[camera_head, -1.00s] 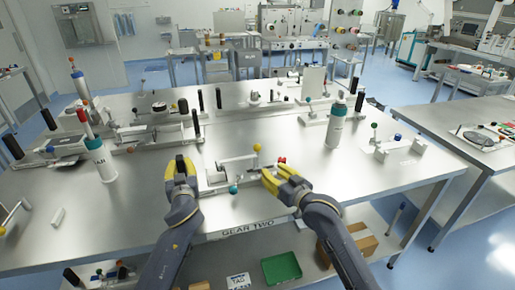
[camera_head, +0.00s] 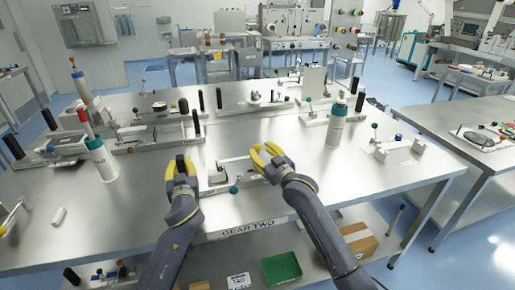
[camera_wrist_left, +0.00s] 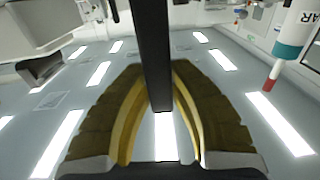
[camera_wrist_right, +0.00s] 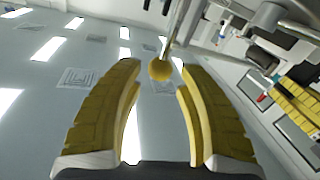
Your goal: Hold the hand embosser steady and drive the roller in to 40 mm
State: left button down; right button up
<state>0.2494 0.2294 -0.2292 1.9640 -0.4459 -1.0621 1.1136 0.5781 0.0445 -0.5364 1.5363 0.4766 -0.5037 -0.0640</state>
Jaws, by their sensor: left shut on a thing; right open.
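The hand embosser (camera_head: 217,180) lies on the near middle of the steel table, a low metal device with a teal ball (camera_head: 233,190) at its front. My left gripper (camera_head: 180,163) is shut on its upright black handle, and the dark handle (camera_wrist_left: 152,60) stands between the yellow fingers in the left wrist view. My right gripper (camera_head: 262,152) is open at the device's right end. In the right wrist view a yellow ball knob (camera_wrist_right: 160,70) on a thin rod sits between the open fingertips, with gaps on both sides. The roller cannot be made out clearly.
A white and teal bottle (camera_head: 101,162) with a red tip stands left, and another bottle (camera_head: 336,127) stands back right. Several similar metal fixtures line the table's back. A small fixture (camera_head: 394,148) sits at the right. The table's front strip is mostly clear.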

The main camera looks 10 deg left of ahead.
jog(key=shift+x, duration=1.5)
jog(key=shift+o, duration=0.3)
grip_shut()
